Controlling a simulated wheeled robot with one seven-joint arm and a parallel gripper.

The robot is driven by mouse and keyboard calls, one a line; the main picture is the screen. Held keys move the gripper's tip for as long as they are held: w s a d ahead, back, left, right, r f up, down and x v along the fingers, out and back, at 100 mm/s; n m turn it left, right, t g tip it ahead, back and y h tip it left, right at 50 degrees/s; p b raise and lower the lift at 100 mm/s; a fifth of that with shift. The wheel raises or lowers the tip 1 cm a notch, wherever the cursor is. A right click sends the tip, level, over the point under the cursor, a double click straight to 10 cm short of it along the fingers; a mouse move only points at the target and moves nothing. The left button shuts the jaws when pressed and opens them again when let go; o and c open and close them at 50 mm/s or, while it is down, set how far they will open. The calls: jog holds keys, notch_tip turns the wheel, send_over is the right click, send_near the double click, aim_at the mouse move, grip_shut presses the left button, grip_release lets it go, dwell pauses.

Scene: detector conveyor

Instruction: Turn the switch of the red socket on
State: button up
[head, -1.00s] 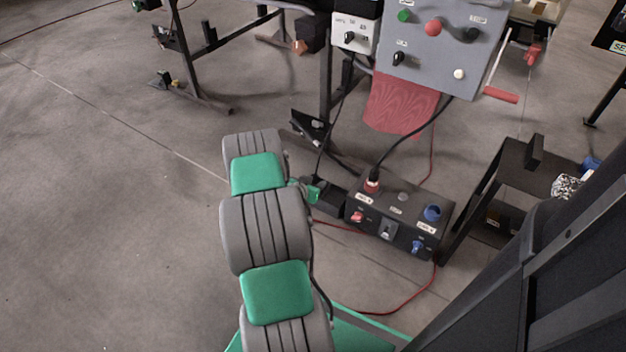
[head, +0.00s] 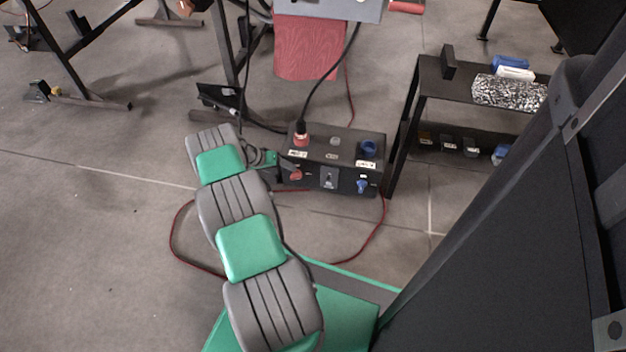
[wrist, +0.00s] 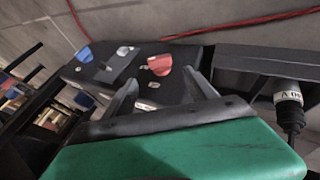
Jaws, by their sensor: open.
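A black socket box (head: 335,150) stands on the floor. The red socket (head: 302,139) is on its top left, with a black cable plugged in. The red switch (head: 296,175) is on the front face below it; the wrist view also shows this red switch (wrist: 160,65). My gripper (head: 286,167) is at the box's left front, close beside the red switch. In the wrist view my gripper (wrist: 165,88) is open, and the red switch shows between and beyond its fingertips. No contact can be made out.
The blue socket (head: 369,149) and blue switch (head: 362,187) are on the box's right side. A black shelf (head: 430,75) stands right of the box. A red cable (head: 375,235) loops over the floor. A black bracket (head: 218,97) stands behind left.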

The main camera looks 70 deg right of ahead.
aim_at(294, 176)
jog(key=b+x, duration=0.1)
jog(key=x, duration=0.1)
jog(key=b+x, duration=0.1)
jog(key=x, duration=0.2)
jog(key=b+x, duration=0.1)
jog(key=x, duration=0.1)
jog(key=shift+s+a+f, duration=0.1)
jog(key=shift+a+f, duration=0.1)
jog(key=shift+f, duration=0.2)
jog(key=shift+s+d+f+b, duration=0.1)
jog(key=shift+d+b, duration=0.1)
jog(key=shift+b, duration=0.1)
jog(key=c, duration=1.4)
